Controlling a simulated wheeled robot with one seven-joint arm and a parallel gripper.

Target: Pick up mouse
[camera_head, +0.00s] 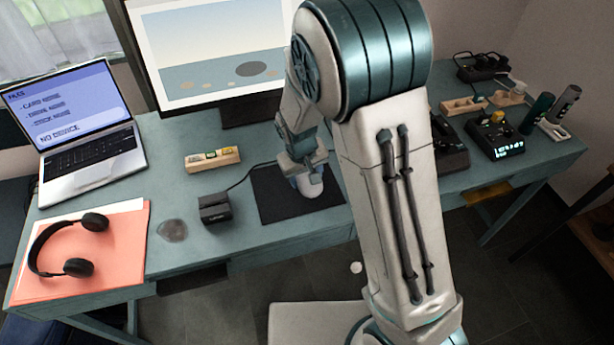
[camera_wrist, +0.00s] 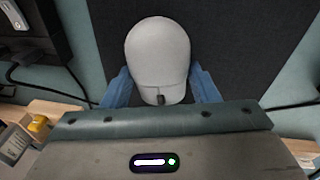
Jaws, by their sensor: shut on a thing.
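A white computer mouse (camera_head: 309,185) is on or just above the black mouse pad (camera_head: 275,206) on the desk. My gripper (camera_head: 305,176) is over it from above, partly hidden by its own body. In the wrist view the mouse (camera_wrist: 158,55) lies between the two blue fingers of my gripper (camera_wrist: 160,90), which are shut on its sides. Its dark scroll wheel is near the palm. I cannot tell whether the mouse touches the pad.
A monitor (camera_head: 213,50) stands behind the pad. A small black box (camera_head: 214,207) and a wooden block with small items (camera_head: 212,160) sit to the left. A laptop (camera_head: 90,160) and headphones (camera_head: 75,266) on an orange folder are farther left. Black devices (camera_head: 494,133) stand at the right.

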